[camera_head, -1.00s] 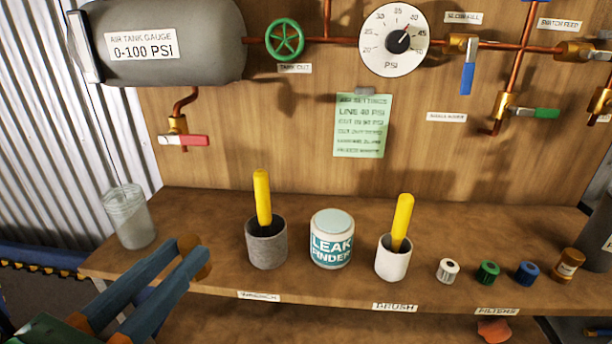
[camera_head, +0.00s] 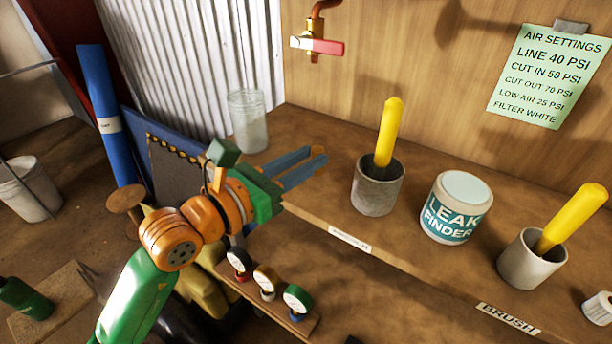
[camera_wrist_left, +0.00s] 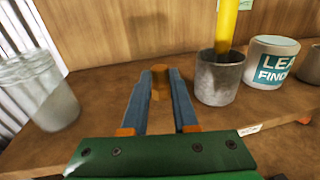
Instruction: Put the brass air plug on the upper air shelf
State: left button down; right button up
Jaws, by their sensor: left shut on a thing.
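My left gripper (camera_head: 312,165) reaches in from the left, over the left part of the upper wooden shelf (camera_head: 330,215). It is shut on a small brown, brass-coloured piece, which looks like the brass air plug (camera_wrist_left: 160,82). The piece sits between the blue fingertips in the left wrist view; in the head view the fingers mostly hide it. The fingertips are between a glass jar (camera_head: 247,122) and a grey cup (camera_head: 378,190) holding a yellow-handled tool. I cannot tell whether the piece touches the shelf. My right gripper is not in view.
Several small gauges (camera_head: 268,280) sit on a lower ledge. A red-handled valve (camera_head: 318,45) hangs above. Shelf behind the fingers looks clear.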

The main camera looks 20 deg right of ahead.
aim_at(305, 193)
pick_arm(q)
jog(key=f, duration=0.3)
jog(key=shift+w+f, duration=0.2)
jog(key=shift+f, duration=0.2)
jog(key=c, duration=0.7)
grip_release()
jog(key=shift+r, duration=0.2)
